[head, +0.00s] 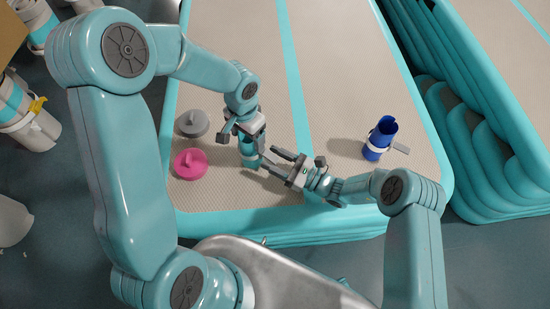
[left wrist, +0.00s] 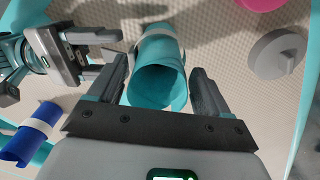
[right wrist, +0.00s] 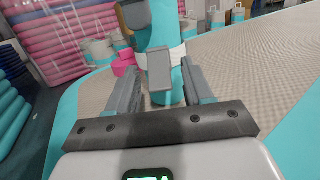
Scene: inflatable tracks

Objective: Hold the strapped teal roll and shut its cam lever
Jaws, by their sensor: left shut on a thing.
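The teal roll (head: 249,151) stands upright on the inflatable track. My left gripper (head: 246,138) comes down from above and is shut on its upper part. In the left wrist view I look down on the roll's open spiral end (left wrist: 155,82) between the two fingers. A white strap (right wrist: 178,52) goes around the roll lower down. The grey cam lever (right wrist: 160,69) sticks out from the strap toward my right gripper. My right gripper (head: 275,162) is open and low beside the roll, its fingers on either side of the lever in the right wrist view; contact is unclear.
A blue roll (head: 381,136) with a white strap and a grey lever stands at the right. A pink disc (head: 189,164) and a grey disc (head: 193,124) with raised grips lie at the left. Another inflated track (head: 480,150) borders the right. The track behind is clear.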

